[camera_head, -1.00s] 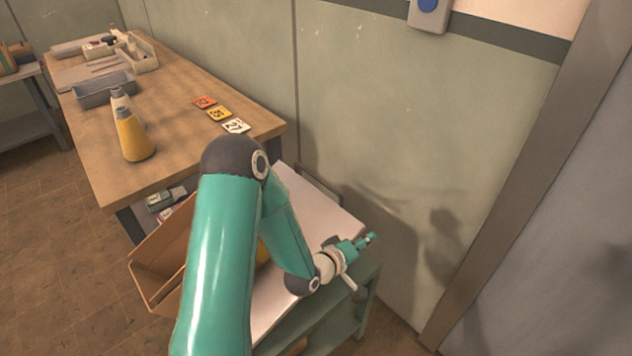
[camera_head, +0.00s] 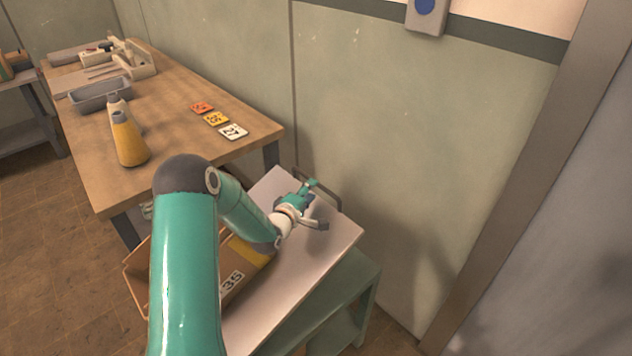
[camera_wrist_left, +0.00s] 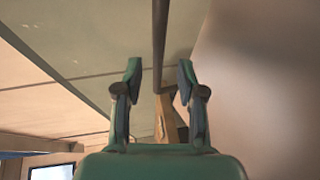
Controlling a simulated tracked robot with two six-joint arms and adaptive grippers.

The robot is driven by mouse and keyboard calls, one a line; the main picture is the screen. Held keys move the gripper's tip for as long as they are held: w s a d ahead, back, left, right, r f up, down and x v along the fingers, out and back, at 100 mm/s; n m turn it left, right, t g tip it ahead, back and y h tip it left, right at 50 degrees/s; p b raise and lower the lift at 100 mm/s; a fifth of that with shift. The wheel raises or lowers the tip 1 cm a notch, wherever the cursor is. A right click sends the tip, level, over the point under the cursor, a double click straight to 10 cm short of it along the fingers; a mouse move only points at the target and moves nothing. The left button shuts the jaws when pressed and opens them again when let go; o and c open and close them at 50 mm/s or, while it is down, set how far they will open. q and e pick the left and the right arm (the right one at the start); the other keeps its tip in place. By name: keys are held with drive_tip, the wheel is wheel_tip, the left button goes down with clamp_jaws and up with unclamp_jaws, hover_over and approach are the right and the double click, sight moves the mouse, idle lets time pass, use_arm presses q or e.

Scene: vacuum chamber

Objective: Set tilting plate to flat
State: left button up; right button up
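The tilting plate (camera_head: 315,250) is a pale, flat panel on a green cart (camera_head: 350,285) beside the wall. It looks sloped against the cart, but its exact angle is hard to tell. A dark bar handle (camera_head: 328,193) runs along its far edge. My left gripper (camera_head: 308,202) is over the plate's far end, close to the handle. In the left wrist view, the gripper (camera_wrist_left: 160,95) has its two fingers apart, and the dark handle bar (camera_wrist_left: 160,45) shows in the gap between them. Contact is not visible. My right gripper is out of view.
A cardboard box (camera_head: 137,278) is partly hidden behind my left arm; a "35" label (camera_head: 232,282) shows beside the arm. The wall (camera_head: 420,150) is close behind the handle.

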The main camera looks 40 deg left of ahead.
use_arm(q)
drive_tip(key=shift+p+x, duration=0.4)
drive_tip(key=shift+x, duration=2.2)
clamp_jaws()
drive_tip(key=shift+d, duration=0.1)
drive_tip(key=shift+f, duration=0.15)
